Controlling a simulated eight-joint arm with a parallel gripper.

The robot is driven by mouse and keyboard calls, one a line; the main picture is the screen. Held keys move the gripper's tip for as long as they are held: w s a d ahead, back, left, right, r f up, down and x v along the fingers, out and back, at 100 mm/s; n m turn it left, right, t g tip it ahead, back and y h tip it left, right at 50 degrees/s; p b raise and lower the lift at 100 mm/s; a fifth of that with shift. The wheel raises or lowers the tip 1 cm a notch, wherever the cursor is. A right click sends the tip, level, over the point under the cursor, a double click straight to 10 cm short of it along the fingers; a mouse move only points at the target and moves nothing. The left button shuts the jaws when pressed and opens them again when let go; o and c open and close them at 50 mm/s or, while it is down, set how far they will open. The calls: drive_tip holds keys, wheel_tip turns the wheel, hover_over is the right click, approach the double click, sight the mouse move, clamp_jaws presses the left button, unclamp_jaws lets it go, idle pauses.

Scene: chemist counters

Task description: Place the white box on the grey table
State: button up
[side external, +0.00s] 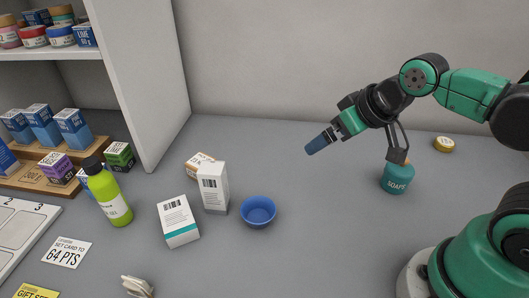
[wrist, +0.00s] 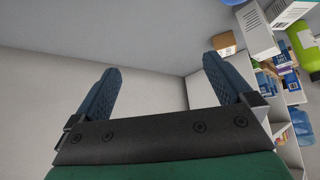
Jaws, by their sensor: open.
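Two white boxes stand on the grey table (side external: 300,240) in the side view. One white box (side external: 213,188) with a barcode is upright and taller. The other white box (side external: 178,222), with a teal stripe, is lower and nearer the camera. In the wrist view, a white box (wrist: 257,34) shows at the upper right, with part of another at the top edge. My gripper (side external: 318,143) is in the air to the right of both boxes, apart from them. Its two blue fingers (wrist: 161,66) are spread with nothing between them.
A blue bowl (side external: 258,211) sits right of the upright box, and an orange-brown box (side external: 198,165) is behind it. A green bottle (side external: 110,195) stands left. A teal soap container (side external: 397,178) is below my arm. Shelves are at left. The table's middle is clear.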

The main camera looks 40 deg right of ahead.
drive_tip(key=w+a+g, duration=0.2)
drive_tip(key=w+a, duration=0.2)
drive_tip(key=a, duration=0.2)
drive_tip(key=w+a+r+m+g, duration=0.1)
drive_tip(key=w+a, duration=0.3)
drive_tip(key=a, duration=0.2)
drive_tip(key=w+a+r+g, duration=0.1)
drive_tip(key=w+a+g, duration=0.1)
drive_tip(key=w+a, duration=0.2)
drive_tip(key=shift+a+g+y, duration=0.3)
drive_tip(key=shift+a+y, duration=0.1)
drive_tip(key=shift+a, duration=1)
drive_tip(key=m+g, duration=0.1)
hover_over(176, 215)
wheel_tip(176, 215, down, 4)
drive_tip(key=shift+h, duration=0.4)
wheel_tip(176, 215, down, 12)
drive_tip(key=shift+r, duration=0.1)
drive_tip(key=shift+c, duration=0.2)
